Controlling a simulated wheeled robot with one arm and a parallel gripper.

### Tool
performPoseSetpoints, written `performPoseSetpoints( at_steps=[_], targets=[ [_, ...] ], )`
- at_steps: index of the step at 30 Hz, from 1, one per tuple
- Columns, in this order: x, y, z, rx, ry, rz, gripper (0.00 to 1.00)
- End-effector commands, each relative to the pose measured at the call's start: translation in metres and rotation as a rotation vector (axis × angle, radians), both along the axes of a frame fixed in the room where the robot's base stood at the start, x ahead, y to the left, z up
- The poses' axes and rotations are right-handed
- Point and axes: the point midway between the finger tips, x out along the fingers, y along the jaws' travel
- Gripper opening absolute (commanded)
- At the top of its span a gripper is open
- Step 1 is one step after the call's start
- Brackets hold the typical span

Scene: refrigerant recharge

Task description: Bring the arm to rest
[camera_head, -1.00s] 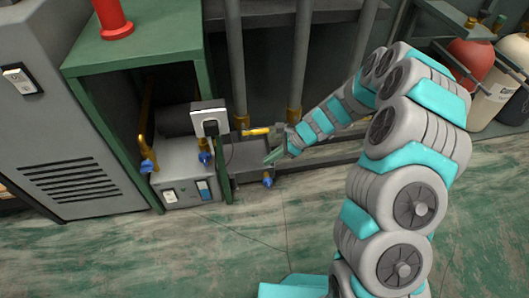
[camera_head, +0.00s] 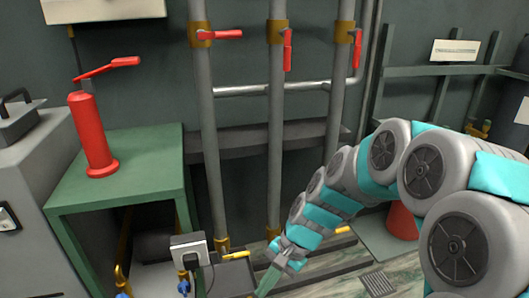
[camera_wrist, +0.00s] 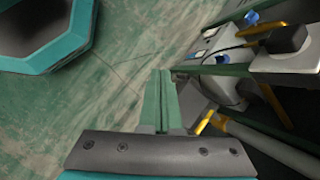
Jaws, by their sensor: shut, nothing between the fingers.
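My gripper (camera_head: 268,279) is low in the head view, at the end of my grey and teal arm, which reaches in from the right. In the wrist view its two green fingers (camera_wrist: 159,100) lie side by side, shut and empty. They point over the green floor, beside the green stand's lower parts. In the head view a grey plug box (camera_head: 189,250) is left of the gripper, apart from it.
A green stand (camera_head: 120,160) carries a red hand pump (camera_head: 92,135). Grey vertical pipes with red-handled valves (camera_head: 288,50) stand behind. A red cylinder (camera_head: 402,221) is partly hidden behind my arm. Open floor (camera_wrist: 110,85) shows in the wrist view.

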Motion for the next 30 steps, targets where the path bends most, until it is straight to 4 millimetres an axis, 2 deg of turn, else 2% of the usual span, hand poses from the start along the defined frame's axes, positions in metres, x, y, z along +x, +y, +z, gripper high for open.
performPoseSetpoints(
  at_steps=[1,9,15,21,25,30],
  targets=[
    [-0.012,-0.008,0.017,-0.019,-0.031,0.048,0.00],
    [-0.083,-0.056,0.065,-0.138,-0.134,0.308,0.00],
    [-0.137,-0.098,0.092,-0.241,-0.172,0.471,0.00],
    [-0.183,-0.133,0.110,-0.323,-0.179,0.585,0.00],
    [-0.199,-0.146,0.114,-0.352,-0.179,0.622,0.00],
    [-0.205,-0.151,0.116,-0.365,-0.178,0.639,0.00]
  ],
)
